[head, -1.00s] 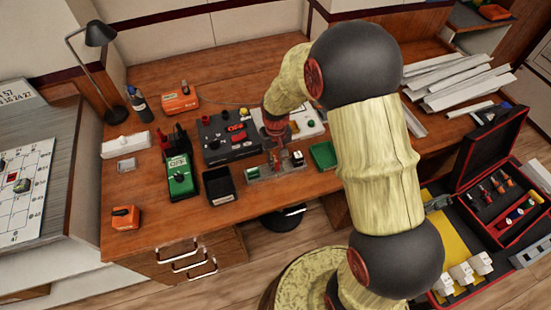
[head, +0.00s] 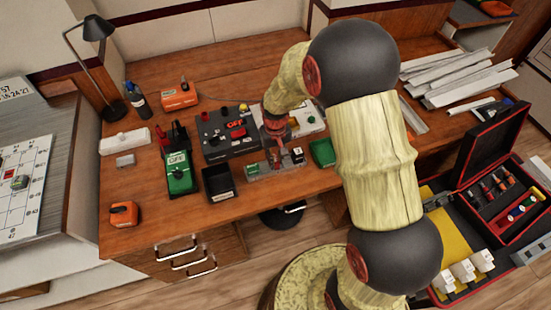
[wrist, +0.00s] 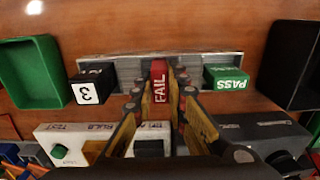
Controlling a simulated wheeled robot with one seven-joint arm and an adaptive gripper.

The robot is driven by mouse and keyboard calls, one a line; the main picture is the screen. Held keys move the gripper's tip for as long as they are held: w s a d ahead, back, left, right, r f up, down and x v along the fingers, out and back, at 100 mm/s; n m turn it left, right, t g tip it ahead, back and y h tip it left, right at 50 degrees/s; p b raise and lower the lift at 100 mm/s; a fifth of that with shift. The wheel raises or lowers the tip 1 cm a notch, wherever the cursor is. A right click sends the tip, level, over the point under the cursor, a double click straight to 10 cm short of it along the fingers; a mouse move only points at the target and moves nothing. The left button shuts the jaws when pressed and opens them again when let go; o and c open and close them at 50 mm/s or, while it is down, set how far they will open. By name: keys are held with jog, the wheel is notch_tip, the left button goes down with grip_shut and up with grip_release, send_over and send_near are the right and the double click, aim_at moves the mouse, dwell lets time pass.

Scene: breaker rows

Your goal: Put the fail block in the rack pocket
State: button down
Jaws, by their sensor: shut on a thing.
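The red fail block (wrist: 160,78) is between the fingertips of my gripper (wrist: 160,98), its FAIL label facing the wrist camera. My gripper is shut on it. The block is over the middle of the grey rack (wrist: 125,63); I cannot tell whether its lower end is inside the pocket or just above it. The green PASS block (wrist: 226,79) sits at the rack's right end in the wrist view, and the black block with a white 3 label (wrist: 88,90) at its left end. In the head view the rack (head: 280,172) is partly hidden by my gripper (head: 274,150).
A green tray (wrist: 33,42) and a black bin (wrist: 276,60) flank the rack. A green meter (head: 179,178) stands left of the black bin. The front desk strip is mostly clear.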

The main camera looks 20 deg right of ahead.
aim_at(276, 159)
jog(key=shift+f, duration=0.25)
jog(key=c, duration=1.7)
grip_release()
notch_tip(276, 159, up, 12)
jog(key=s+r+t, duration=0.2)
jog(key=s+r, duration=0.4)
jog(key=s, duration=0.1)
jog(key=s+r+t, duration=0.1)
jog(key=s+r, duration=0.6)
jog(key=s+r+t, duration=0.2)
jog(key=s+r, duration=0.4)
jog(key=s, duration=0.2)
jog(key=shift+r+t, duration=0.3)
jog(key=shift+r, duration=0.05)
